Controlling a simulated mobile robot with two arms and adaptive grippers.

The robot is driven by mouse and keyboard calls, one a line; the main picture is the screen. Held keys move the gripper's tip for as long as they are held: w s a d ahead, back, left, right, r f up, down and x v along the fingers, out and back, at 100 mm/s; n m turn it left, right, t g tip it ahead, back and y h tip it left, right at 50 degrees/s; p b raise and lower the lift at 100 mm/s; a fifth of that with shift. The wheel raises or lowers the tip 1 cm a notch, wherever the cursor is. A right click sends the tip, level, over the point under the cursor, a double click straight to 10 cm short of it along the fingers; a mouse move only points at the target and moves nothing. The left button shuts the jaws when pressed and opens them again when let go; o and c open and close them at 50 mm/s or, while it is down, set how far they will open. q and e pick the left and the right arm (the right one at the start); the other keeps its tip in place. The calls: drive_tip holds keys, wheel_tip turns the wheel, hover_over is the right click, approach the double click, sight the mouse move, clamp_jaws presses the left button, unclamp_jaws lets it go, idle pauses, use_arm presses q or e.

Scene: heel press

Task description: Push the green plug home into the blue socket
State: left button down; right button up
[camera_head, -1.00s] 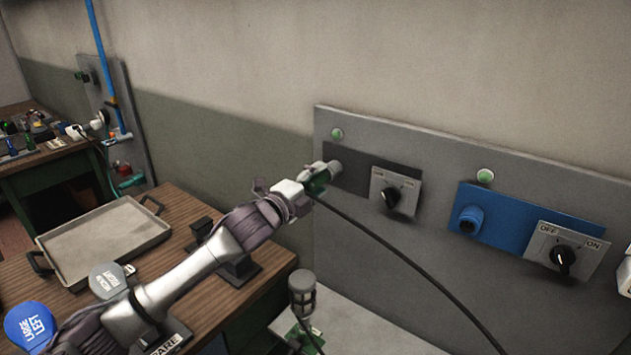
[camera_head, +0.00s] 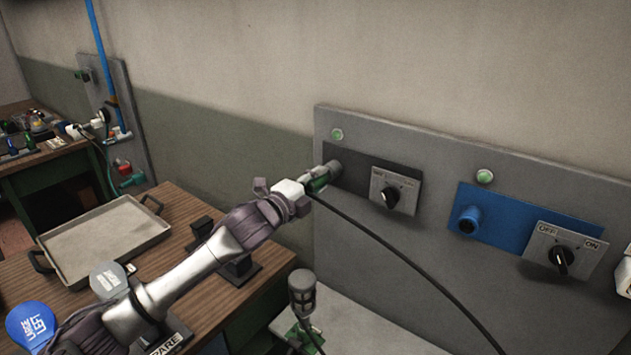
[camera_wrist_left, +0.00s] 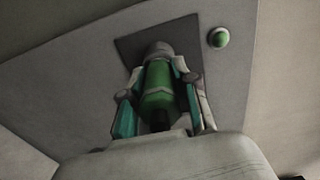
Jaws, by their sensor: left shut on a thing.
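My left gripper (camera_head: 310,187) is shut on the green plug (camera_head: 319,184), close to the grey wall panel. A black cable runs from the plug down to the right. The plug lines up with a grey socket (camera_head: 333,168) on a black plate. In the left wrist view the green plug (camera_wrist_left: 158,88) lies between the fingers, its front at the grey socket; I cannot tell how deep it sits. The blue socket (camera_head: 470,219) is on a blue plate farther right, with nothing in it.
Rotary switches (camera_head: 392,194) and (camera_head: 562,258) sit beside the two sockets, with green lamps (camera_head: 337,135) and (camera_head: 485,176) above. A tray (camera_head: 104,229) stands on the wooden bench at left. A dark grey upright object (camera_head: 302,284) stands below the panel.

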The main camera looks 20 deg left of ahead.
use_arm(q)
drive_tip(key=shift+s, duration=0.1)
drive_tip(key=shift+s+a+f, duration=0.1)
drive_tip(key=shift+v, duration=0.95)
drive_tip(key=shift+s, duration=0.2)
drive_tip(key=shift+p+v, duration=0.35)
drive_tip(key=shift+v, duration=1.35)
drive_tip(key=shift+a, duration=0.1)
drive_tip(key=s+d, duration=0.4)
drive_tip(key=d, duration=0.6)
drive_tip(key=s+d+p, duration=0.1)
drive_tip(key=s+d, duration=0.3)
drive_tip(key=d, duration=0.5)
drive_tip(key=s+d+p, duration=0.1)
drive_tip(key=s+d, duration=0.3)
drive_tip(key=d, duration=0.6)
drive_tip(key=shift+s+d, duration=0.3)
drive_tip(key=shift+s, duration=0.05)
